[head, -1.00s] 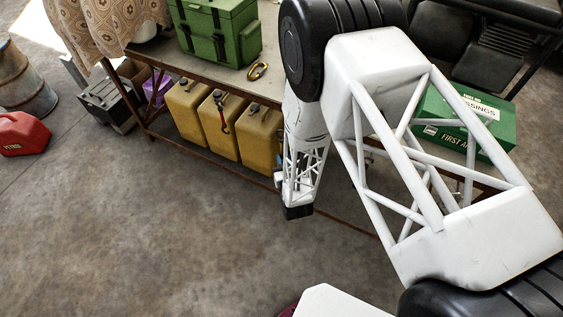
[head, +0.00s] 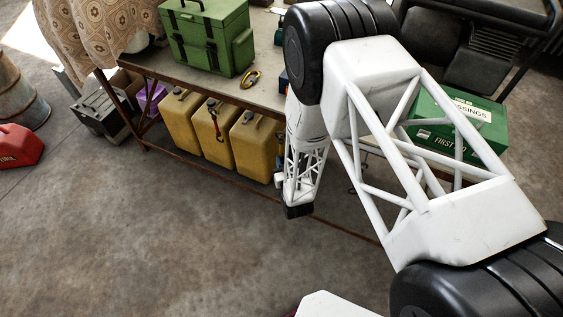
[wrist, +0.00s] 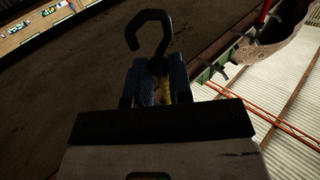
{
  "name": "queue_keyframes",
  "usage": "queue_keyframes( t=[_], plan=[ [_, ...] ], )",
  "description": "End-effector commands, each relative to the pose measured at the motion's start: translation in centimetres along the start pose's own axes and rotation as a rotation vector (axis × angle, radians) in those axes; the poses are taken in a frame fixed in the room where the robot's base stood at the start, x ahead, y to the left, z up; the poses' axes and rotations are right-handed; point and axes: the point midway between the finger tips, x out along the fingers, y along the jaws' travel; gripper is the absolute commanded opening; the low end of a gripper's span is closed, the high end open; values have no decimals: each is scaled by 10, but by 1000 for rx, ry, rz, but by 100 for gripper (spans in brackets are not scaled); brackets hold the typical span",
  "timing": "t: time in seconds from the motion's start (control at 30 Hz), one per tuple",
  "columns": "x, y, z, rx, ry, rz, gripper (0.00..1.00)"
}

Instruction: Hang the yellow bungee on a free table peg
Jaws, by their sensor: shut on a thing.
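In the wrist view my gripper (wrist: 160,68) has its blue fingers closed on the yellow bungee (wrist: 165,92). Only a short yellow piece shows between the fingers. A black open hook (wrist: 149,33) stands out beyond the fingertips. The table (head: 262,96) is at the back in the head view. In the wrist view dark pegs (wrist: 205,75) stick out along an edge to the right of the hook, apart from it. My arm hides part of the table front in the head view, and the gripper's fingers and the bungee cannot be made out there.
A red strap (head: 217,122) hangs at the table front before several yellow jerrycans (head: 250,147). A green case (head: 208,38) and a yellow carabiner (head: 251,79) lie on the table. A green first aid box (head: 462,128) is at right. The floor in front is clear.

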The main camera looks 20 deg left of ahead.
Motion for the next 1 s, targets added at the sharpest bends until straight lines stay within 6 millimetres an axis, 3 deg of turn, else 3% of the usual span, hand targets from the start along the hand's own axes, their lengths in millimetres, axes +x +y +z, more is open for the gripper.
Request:
queue_keyframes(
  t=[0.87, 0.9, 1.0],
  plan=[
    [2, 2, 4, 0, 0, 0, 0],
    [2, 2, 4, 0, 0, 0, 23],
    [2, 2, 4, 0, 0, 0, 38]
  ],
)
